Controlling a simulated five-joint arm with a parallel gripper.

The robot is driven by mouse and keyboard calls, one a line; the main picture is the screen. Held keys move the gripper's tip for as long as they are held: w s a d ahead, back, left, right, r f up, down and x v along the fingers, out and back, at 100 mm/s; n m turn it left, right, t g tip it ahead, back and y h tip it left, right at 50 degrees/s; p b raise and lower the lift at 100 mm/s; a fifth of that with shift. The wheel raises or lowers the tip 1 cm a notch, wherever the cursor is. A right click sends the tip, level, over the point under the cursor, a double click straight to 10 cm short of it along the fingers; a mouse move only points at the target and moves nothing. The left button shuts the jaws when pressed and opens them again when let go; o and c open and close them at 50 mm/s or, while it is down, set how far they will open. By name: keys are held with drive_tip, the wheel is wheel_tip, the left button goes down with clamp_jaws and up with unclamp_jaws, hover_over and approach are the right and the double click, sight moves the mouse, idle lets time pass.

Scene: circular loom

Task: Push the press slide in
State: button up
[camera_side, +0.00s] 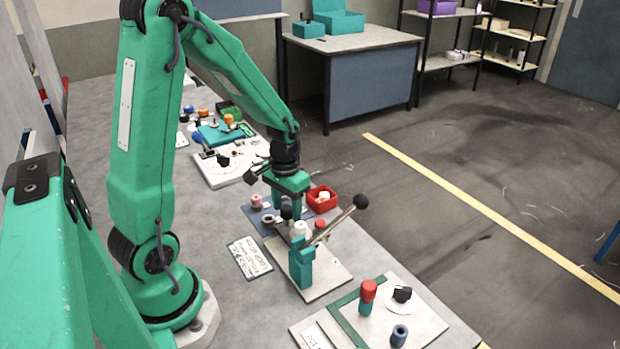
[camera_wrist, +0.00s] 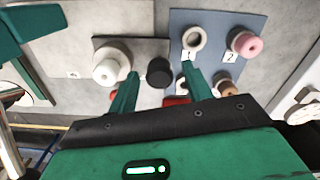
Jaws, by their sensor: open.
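A teal press-like column (camera_side: 301,268) stands on a pale plate, with a slanted lever ending in a black ball (camera_side: 361,201). I cannot tell for certain which part is the press slide. A white round piece (camera_side: 300,230) stands beside the column; a white round piece also shows on a grey plate in the wrist view (camera_wrist: 111,66). My gripper (camera_side: 287,210) points down behind the lever, its fingers apart. In the wrist view my gripper (camera_wrist: 160,76) shows a black round knob (camera_wrist: 159,71) beyond and between its fingertips. I cannot tell whether they touch it.
A blue mat (camera_wrist: 213,20) holds a pale ring (camera_wrist: 194,38) and a pink spool (camera_wrist: 245,43). A red bin (camera_side: 322,200) stands by the gripper. A front board holds a red-topped teal post (camera_side: 367,295) and a dark cylinder (camera_side: 399,335). A printed card (camera_side: 250,257) lies left of the press.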

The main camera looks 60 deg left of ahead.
clamp_jaws()
drive_tip(key=shift+d, duration=2.35)
unclamp_jaws()
